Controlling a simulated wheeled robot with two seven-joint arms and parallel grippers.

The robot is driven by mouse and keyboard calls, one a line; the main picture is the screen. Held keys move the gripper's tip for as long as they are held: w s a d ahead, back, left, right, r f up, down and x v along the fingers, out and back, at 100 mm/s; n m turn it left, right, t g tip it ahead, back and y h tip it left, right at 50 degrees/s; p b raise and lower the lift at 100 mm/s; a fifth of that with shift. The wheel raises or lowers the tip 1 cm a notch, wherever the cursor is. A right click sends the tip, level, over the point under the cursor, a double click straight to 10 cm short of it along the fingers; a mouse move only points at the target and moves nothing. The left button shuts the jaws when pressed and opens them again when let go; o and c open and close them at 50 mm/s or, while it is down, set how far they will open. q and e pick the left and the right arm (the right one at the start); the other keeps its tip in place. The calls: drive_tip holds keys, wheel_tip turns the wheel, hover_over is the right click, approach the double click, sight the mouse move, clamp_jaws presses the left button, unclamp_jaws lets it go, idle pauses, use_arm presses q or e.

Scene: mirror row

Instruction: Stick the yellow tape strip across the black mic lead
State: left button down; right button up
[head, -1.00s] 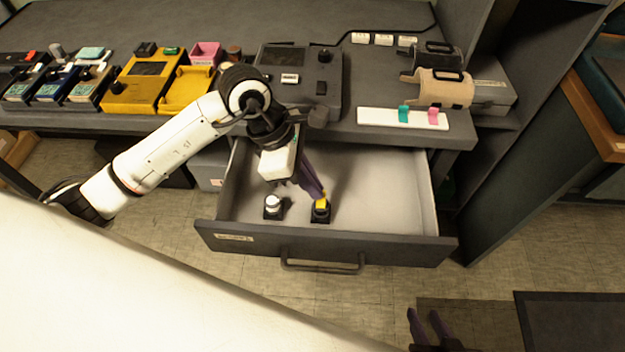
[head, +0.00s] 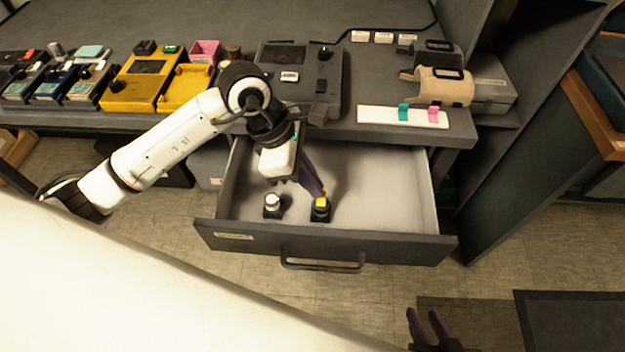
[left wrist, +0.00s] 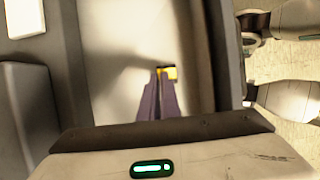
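Most of that strip is too small or hidden to make out. The black mic lead (head: 385,30) runs along the back of the desk. My right gripper (head: 430,314) is open and empty at the bottom edge.
A similar stand with a white top (head: 272,203) is left of the yellow one. The drawer (head: 390,200) is otherwise bare. A white strip (head: 378,115) with teal and pink tabs lies on the desk edge. White labels (head: 383,38) lie by the lead.

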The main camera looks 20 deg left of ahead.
use_arm(q)
drive_tip(key=shift+f+b, duration=0.6)
drive_tip(key=shift+b, duration=0.1)
idle(1.3)
drive_tip(key=c, duration=1.9)
unclamp_jaws()
drive_tip(key=v, duration=1)
drive_tip(key=shift+s+a+r, duration=0.1)
drive_tip(key=shift+r, duration=0.05)
